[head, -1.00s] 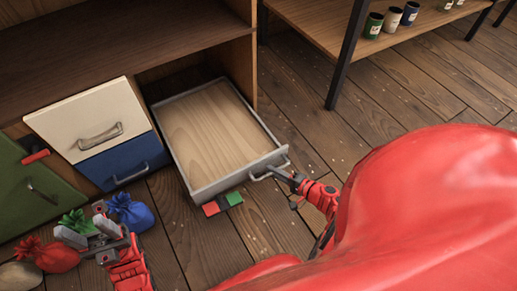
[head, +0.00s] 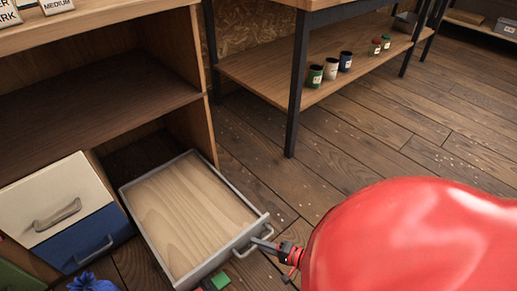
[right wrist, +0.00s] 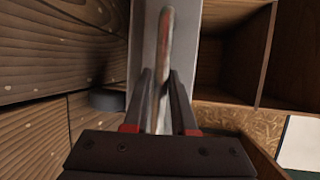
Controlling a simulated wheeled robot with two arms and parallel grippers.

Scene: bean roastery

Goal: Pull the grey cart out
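The grey cart (head: 222,257) is a low, drawer-like box with a grey rim and a pale wooden floor. It stands partly out of the bottom opening of the wooden cabinet, its back end still inside. It is empty. Its bar handle (head: 257,238) is on the front face. My right gripper (head: 267,245) is at this handle. In the right wrist view, the fingers of my gripper (right wrist: 162,100) lie on both sides of the handle (right wrist: 166,45) and appear closed on it, with the grey front (right wrist: 188,40) behind. My left gripper is not in view.
A cream drawer (head: 50,195) and a blue drawer (head: 85,245) are left of the cart.

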